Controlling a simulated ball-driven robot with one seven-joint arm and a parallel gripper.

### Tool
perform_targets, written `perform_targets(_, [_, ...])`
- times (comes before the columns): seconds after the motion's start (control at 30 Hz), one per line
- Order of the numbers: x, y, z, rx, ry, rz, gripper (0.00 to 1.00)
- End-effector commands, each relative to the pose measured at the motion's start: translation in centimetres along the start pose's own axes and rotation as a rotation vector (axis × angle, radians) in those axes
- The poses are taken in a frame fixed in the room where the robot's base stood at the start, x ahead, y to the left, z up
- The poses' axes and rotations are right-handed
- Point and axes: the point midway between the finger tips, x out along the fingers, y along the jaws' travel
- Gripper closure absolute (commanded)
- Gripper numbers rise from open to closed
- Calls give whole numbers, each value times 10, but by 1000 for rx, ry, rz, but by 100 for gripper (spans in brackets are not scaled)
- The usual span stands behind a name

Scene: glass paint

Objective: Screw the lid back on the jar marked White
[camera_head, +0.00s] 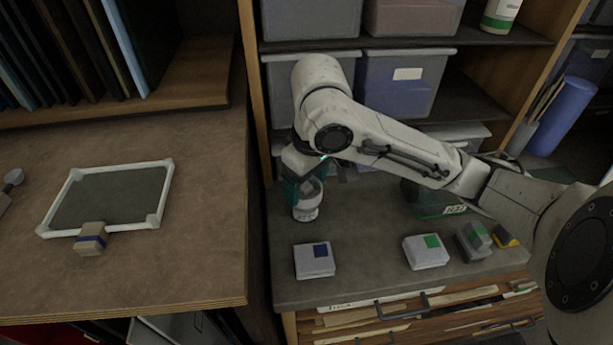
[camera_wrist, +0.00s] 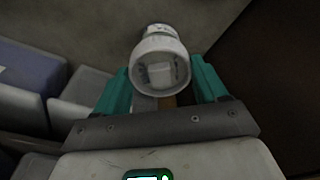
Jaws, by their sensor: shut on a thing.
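A small white jar (camera_head: 306,209) with dark print on its side stands upright at the left end of the grey worktop in the head view. My gripper (camera_head: 304,188) points down over its top. In the wrist view, my gripper (camera_wrist: 161,88) has its teal fingers on either side of a round, pale lid (camera_wrist: 160,73) with a raised rim, shut on it. The white jar (camera_wrist: 160,30) shows beyond the lid. The lid is at the jar's mouth; I cannot tell whether it is seated on the thread. The fingers partly hide the jar top in the head view.
A white box with a blue square (camera_head: 314,261) and one with a green square (camera_head: 426,252) lie in front on the worktop. A green container (camera_head: 438,205) stands at the right behind. Grey bins (camera_head: 407,84) fill the shelves behind. A brown table (camera_head: 215,200) is at left.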

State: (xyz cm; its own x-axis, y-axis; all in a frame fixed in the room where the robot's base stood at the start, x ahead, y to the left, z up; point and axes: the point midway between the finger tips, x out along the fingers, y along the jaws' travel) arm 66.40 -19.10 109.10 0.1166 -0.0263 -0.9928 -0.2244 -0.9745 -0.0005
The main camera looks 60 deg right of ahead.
Motion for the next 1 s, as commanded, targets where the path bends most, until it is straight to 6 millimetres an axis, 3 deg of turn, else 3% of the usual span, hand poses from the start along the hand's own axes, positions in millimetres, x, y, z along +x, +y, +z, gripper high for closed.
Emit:
perform_targets(0.43, [-1,0,0,29,-1,4,55])
perform_targets(1.0, [-1,-1,0,298,-1,35,55])
